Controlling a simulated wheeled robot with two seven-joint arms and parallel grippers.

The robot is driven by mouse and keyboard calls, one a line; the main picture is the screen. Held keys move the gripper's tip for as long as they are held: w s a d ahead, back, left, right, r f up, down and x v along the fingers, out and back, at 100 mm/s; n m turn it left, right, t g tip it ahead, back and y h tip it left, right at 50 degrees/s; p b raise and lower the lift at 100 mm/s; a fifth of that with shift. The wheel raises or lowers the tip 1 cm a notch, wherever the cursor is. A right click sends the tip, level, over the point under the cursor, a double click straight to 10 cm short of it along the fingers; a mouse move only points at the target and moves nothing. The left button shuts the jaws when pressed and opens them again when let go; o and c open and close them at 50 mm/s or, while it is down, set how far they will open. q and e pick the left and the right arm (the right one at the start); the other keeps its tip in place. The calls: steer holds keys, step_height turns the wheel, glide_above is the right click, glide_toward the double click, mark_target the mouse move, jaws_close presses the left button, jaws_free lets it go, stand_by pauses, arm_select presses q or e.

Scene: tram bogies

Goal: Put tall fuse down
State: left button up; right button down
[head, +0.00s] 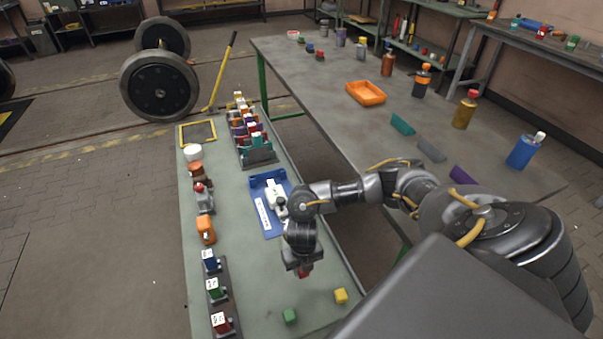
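My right gripper (302,268) points down over the near right part of the green-topped bench (260,295). A small red piece (305,273) shows at its fingertips. Most of the piece is hidden, and I cannot tell whether it is held or stands behind the fingers. I cannot make out for sure which thing is the tall fuse. A blue tray (269,229) with a white label and a white-and-dark part (276,195) in it lies just beyond my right wrist, partly covered by it. My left gripper is not in view.
Labelled blue, green and red parts stand in a dark rack (225,300) at left. A filled rack (258,158) stands beyond the tray. A long grey table (340,110) runs along the right.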

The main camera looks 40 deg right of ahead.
steer(key=shift+w+d+f, duration=0.1)
steer(key=shift+f, duration=0.05)
steer(key=shift+w+d+f, duration=0.1)
steer(key=shift+w+f, duration=0.05)
steer(key=shift+f, duration=1.6)
steer(key=shift+f+b, duration=0.15)
steer(key=shift+b, duration=0.15)
steer(key=c, duration=1.1)
jaws_free()
steer(key=shift+o, duration=0.2)
